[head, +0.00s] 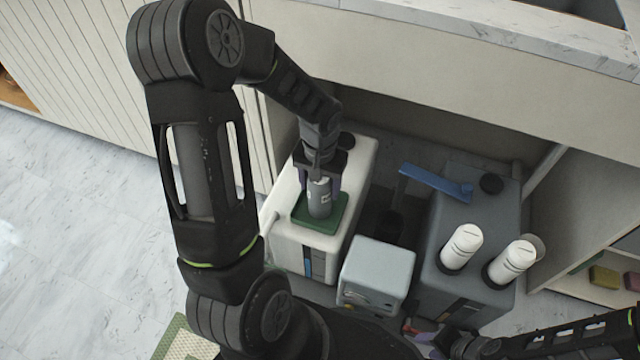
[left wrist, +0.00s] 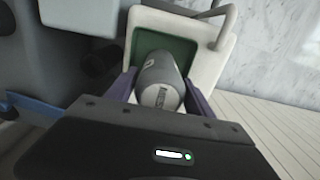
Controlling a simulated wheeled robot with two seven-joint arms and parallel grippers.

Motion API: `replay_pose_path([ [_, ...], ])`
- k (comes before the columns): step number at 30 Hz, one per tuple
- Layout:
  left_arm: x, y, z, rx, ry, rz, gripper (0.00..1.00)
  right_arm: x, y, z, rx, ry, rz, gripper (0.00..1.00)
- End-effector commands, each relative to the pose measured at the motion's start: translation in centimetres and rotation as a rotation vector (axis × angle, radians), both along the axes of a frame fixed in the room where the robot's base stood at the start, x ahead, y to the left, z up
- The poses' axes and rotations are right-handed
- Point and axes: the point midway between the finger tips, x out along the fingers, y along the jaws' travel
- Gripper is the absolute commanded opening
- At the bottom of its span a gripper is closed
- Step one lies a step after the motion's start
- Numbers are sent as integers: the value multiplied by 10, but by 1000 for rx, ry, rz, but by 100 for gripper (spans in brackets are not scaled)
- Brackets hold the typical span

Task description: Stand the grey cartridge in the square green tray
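The grey cartridge (head: 319,198) is upright at the square green tray (head: 335,216) on top of the white machine. My left gripper (head: 320,186) comes down from above with a finger on either side of the cartridge. In the left wrist view the cartridge (left wrist: 160,82) lies between the purple fingers, with the green tray (left wrist: 180,48) behind it. The fingers look close to its sides, but whether they press on it is hard to tell. The cartridge's base appears over or on the tray; exact contact is not clear. My right gripper (head: 425,330) is low in the head view, partly hidden.
The white machine (head: 350,180) stands left of a small light grey box (head: 378,272). A dark grey machine (head: 445,215) to the right carries two white cylinders (head: 462,246) and a blue lever (head: 435,181). A counter edge (head: 500,30) overhangs behind.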

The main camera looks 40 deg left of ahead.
Motion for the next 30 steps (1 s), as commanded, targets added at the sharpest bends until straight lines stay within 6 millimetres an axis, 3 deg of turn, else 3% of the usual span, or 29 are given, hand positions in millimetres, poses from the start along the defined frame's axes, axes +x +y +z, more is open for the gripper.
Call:
replay_pose_path([
  [5, 0, 0, 0, 0, 0, 0, 77, 0, 0, 0, 0, 0, 0, 36],
  [17, 0, 0, 8, 0, -1, 0, 78, -1, 1, 5, 1, 2, 3, 36],
  [23, 1, 0, 38, 1, -4, -1, 78, -3, 3, 16, 5, 5, 8, 36],
  [30, 1, 0, 89, 1, -4, 0, 78, -4, 4, 31, 6, 7, 11, 36],
])
